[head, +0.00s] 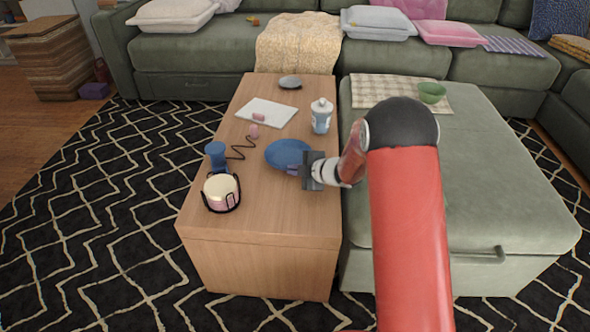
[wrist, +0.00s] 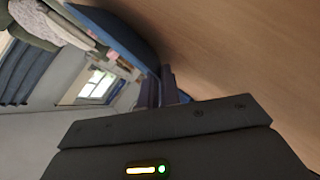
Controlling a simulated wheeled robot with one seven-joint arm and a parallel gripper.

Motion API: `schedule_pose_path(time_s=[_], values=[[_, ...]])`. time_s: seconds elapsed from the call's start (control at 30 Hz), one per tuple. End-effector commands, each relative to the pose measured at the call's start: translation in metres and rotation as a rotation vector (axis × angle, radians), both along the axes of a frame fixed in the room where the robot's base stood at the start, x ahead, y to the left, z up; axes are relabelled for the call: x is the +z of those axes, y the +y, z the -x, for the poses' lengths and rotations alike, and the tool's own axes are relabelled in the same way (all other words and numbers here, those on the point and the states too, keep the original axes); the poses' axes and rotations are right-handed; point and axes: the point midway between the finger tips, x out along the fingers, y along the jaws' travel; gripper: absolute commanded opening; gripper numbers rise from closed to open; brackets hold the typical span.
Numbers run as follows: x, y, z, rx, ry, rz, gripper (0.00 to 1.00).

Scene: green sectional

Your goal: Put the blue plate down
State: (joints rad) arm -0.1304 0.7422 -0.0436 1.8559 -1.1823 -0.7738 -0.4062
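The blue plate (head: 284,151) is over the middle of the wooden coffee table (head: 262,222) in the head view. My gripper (head: 303,171) reaches in from the right and is at the plate's near right edge. In the wrist view the plate (wrist: 118,32) runs out from between my fingers (wrist: 163,92), which are closed on its rim. The plate is close to the tabletop; I cannot tell whether it touches. My gripper hides part of the near rim.
A white bottle (head: 321,116) stands behind. A notebook (head: 266,111) lies farther back. The table's near end is clear. A green ottoman (head: 480,170) adjoins the right.

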Motion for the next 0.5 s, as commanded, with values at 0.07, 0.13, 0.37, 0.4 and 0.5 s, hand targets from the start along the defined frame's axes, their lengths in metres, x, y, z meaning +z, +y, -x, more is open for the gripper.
schedule_pose_path(time_s=[0.07,0.13,0.37,0.4,0.5], values=[[-0.002,0.000,0.000,0.000,-0.001,-0.001,0.00],[-0.004,0.000,0.000,0.000,-0.001,-0.001,0.00],[-0.010,0.000,0.000,-0.001,0.001,0.001,0.00],[-0.011,0.000,0.000,-0.001,0.002,0.002,0.00],[-0.014,0.000,0.000,-0.001,0.004,0.004,0.00]])
